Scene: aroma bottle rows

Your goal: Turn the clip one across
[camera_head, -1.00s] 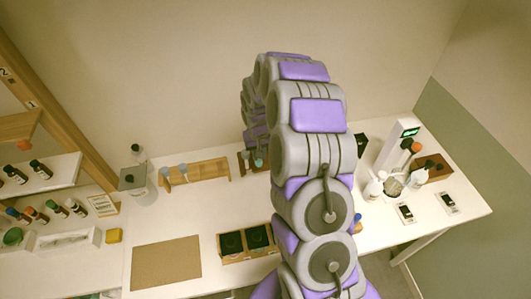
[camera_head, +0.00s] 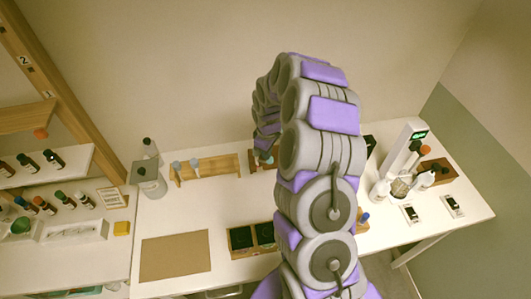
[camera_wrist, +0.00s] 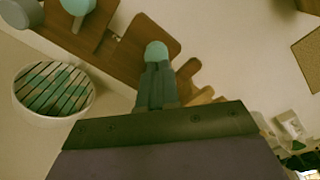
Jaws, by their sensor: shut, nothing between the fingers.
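My gripper (camera_wrist: 157,85) shows in the wrist view with its dark fingers together, pointing at a brown wooden rack (camera_wrist: 158,38). A pale teal round knob (camera_wrist: 156,49) shows right at the fingertips; I cannot tell whether they touch it. Another teal knob (camera_wrist: 78,5) stands on the rack at upper left. I cannot make out which piece is the clip.
In the head view a wooden stand (camera_head: 220,168) with blue-grey knobs, a grey canister (camera_head: 149,180) and a brown mat (camera_head: 175,256) stand left of my arm. A scale (camera_head: 405,145) stands right.

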